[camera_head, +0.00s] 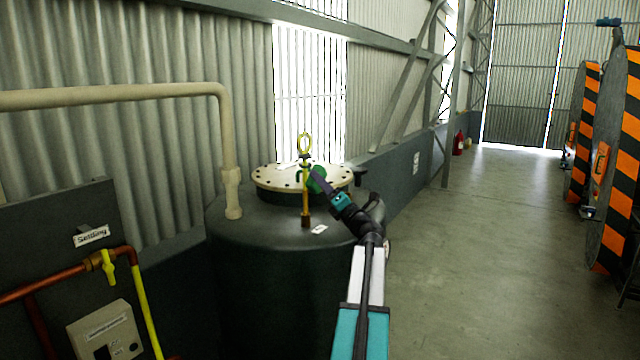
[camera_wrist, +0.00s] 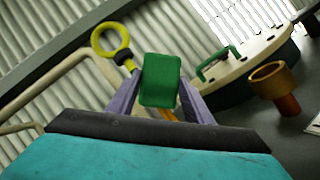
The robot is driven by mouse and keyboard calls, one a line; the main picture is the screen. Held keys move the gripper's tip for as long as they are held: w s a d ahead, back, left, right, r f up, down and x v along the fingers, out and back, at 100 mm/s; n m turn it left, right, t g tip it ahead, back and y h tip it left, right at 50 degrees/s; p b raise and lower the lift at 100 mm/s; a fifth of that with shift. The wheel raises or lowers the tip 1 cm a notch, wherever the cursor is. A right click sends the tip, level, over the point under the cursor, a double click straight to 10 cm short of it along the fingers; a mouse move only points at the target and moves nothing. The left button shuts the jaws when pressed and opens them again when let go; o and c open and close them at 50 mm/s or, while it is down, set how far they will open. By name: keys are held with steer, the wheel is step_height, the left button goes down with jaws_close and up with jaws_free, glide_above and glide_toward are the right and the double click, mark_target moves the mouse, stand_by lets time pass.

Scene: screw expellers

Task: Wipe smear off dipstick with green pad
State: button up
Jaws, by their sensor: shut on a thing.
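The green pad (camera_wrist: 161,80) is between the purple fingers of my gripper (camera_wrist: 158,98), which is shut on it. In the head view the pad (camera_head: 318,178) is just right of the dipstick, at the tip of my gripper (camera_head: 319,183). The dipstick (camera_head: 305,190) is upright, with a yellow ring handle (camera_head: 305,142) on top. In the wrist view the yellow ring (camera_wrist: 111,41) is up and left of the pad, and the pad hides part of the shaft. I cannot tell whether pad and shaft touch. No smear can be made out.
A dark tank (camera_head: 265,275) stands below, with a bolted pale lid (camera_head: 270,178) and its green handle (camera_wrist: 216,62). A brass fitting (camera_wrist: 270,78) rises from the tank top. A beige pipe (camera_head: 226,130) is at left. Open floor (camera_head: 480,250) lies right.

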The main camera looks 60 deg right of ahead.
steer(key=shift+s+a+r+p, duration=0.1)
steer(key=shift+s+p, duration=0.15)
steer(key=shift+s, duration=1.05)
steer(key=shift+s+a+p, duration=0.1)
steer(key=shift+s+p, duration=0.15)
steer(key=shift+s, duration=1.05)
steer(key=shift+s, duration=0.15)
steer(key=shift+s+p, duration=0.55)
steer(key=shift+s, duration=0.8)
